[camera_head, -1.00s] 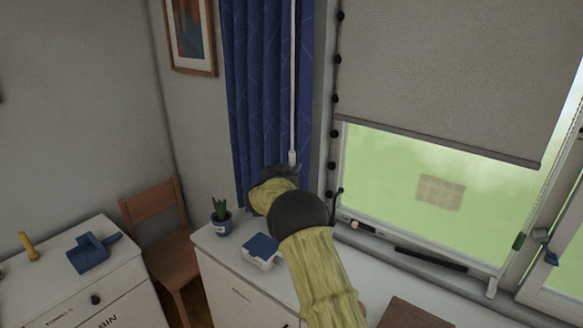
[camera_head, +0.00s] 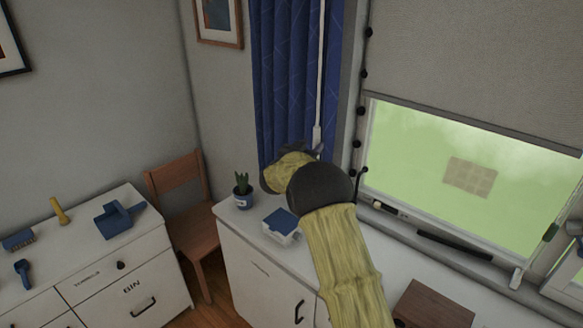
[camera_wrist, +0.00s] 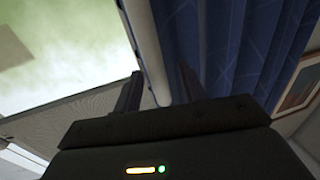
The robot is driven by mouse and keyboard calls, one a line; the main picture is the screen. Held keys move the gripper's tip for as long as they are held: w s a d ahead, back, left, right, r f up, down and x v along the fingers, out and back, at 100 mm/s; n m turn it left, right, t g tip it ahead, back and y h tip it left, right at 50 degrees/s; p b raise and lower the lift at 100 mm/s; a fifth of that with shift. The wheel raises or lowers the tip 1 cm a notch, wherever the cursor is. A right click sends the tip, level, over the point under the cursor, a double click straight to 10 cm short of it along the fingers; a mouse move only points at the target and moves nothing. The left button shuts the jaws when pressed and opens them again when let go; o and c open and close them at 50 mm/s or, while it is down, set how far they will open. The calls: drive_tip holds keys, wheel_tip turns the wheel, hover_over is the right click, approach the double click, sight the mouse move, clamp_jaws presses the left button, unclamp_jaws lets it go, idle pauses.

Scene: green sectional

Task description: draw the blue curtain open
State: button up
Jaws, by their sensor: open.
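The blue curtain (camera_head: 283,75) hangs in folds at the left of the window, bunched in a fairly narrow strip. A long white wand (camera_head: 320,70) hangs down in front of it near its right side. My gripper (camera_head: 314,148) is at the wand's lower end, its fingers mostly hidden by my wrist. In the wrist view, the two dark fingers of my gripper (camera_wrist: 158,80) stand apart, with the white wand (camera_wrist: 147,45) running between them. Neither finger clearly presses on the wand. The blue curtain (camera_wrist: 230,50) fills the right of that view.
A grey roller blind (camera_head: 470,60) covers the upper window, with a dark bead chain (camera_head: 360,105) beside it. On the white counter below are a potted plant (camera_head: 242,190) and a blue-and-white box (camera_head: 282,225). A wooden chair (camera_head: 185,205) stands in the corner.

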drive_tip(key=b+v, duration=0.4)
drive_tip(key=v, duration=1)
drive_tip(key=s+d+f+n+g+y, duration=0.2)
drive_tip(key=s+d+f+g+y, duration=0.1)
drive_tip(key=s, duration=0.8)
drive_tip(key=s+d+f+n+g+y, duration=0.2)
drive_tip(key=s+f, duration=0.5)
drive_tip(key=s, duration=0.4)
drive_tip(key=s+d+f+n+g+y, duration=0.2)
drive_tip(key=s+d+f+g+y, duration=0.3)
drive_tip(key=s, duration=0.7)
drive_tip(key=shift+d+f+n+g, duration=0.4)
drive_tip(key=shift+d+f+g, duration=0.3)
drive_tip(key=shift+g, duration=0.5)
